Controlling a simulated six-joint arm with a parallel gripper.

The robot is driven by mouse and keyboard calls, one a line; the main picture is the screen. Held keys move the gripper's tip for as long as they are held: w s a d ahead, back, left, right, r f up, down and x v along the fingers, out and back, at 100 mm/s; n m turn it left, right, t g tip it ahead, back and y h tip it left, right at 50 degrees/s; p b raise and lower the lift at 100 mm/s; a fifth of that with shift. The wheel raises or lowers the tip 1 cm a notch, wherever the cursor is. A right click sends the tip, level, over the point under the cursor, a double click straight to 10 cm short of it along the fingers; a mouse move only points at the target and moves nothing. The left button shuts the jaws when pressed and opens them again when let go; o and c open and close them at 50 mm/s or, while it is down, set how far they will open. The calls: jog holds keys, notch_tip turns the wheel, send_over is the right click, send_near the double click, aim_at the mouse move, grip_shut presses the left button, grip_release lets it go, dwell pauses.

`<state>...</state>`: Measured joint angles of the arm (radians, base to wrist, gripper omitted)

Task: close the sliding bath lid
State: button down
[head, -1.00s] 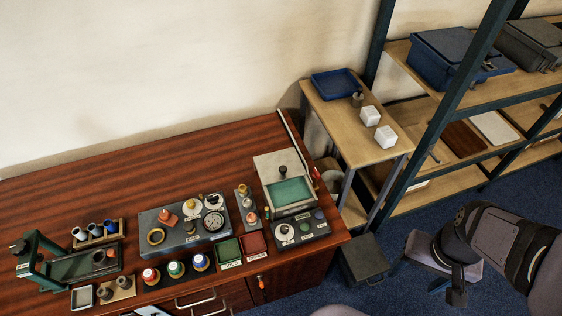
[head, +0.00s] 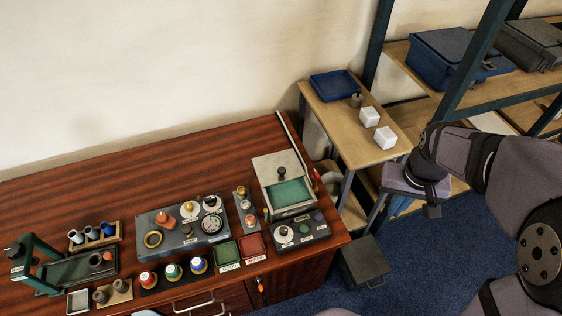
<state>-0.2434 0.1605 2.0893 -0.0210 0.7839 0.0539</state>
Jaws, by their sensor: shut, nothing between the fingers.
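The bath (head: 305,207) is a pale box at the right end of the wooden bench. Its sliding lid (head: 271,164) is a pale flat plate with a dark round knob (head: 281,171) near its front. The lid covers the back part, and green liquid (head: 292,191) shows in the uncovered front part. My gripper (head: 432,210) is shut and empty. It appears well to the right of the bath, beyond the bench edge, apart from the lid.
A control box (head: 300,232) sits just in front of the bath. A grey unit (head: 180,229) with round parts stands left of it. A side shelf (head: 345,121) with a blue tray (head: 333,85) and white blocks stands between bench and my arm. The rear bench is clear.

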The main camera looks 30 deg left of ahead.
jog(key=w+a+n, duration=0.1)
jog(key=w+a, duration=0.5)
jog(key=a, duration=0.3)
jog(key=n+t+y+b, duration=0.2)
jog(key=n+b, duration=0.1)
jog(key=n, duration=0.1)
send_over(280, 166)
jog(key=s, duration=0.1)
jog(key=f, duration=0.2)
jog(key=p+x, duration=0.1)
jog(key=x, duration=0.2)
jog(key=p+x, duration=0.1)
jog(key=x, duration=0.2)
jog(key=p+x, duration=0.1)
jog(key=x, duration=0.2)
jog(key=shift+d+f, duration=0.2)
jog(key=shift+d, duration=0.1)
jog(key=shift+s+d+p, duration=0.6)
jog(key=shift+s+d, duration=0.05)
jog(key=shift+s, duration=0.25)
jog(key=shift+s+d+f+p, duration=0.35)
jog(key=shift+s+d, duration=0.1)
jog(key=shift+s, duration=0.2)
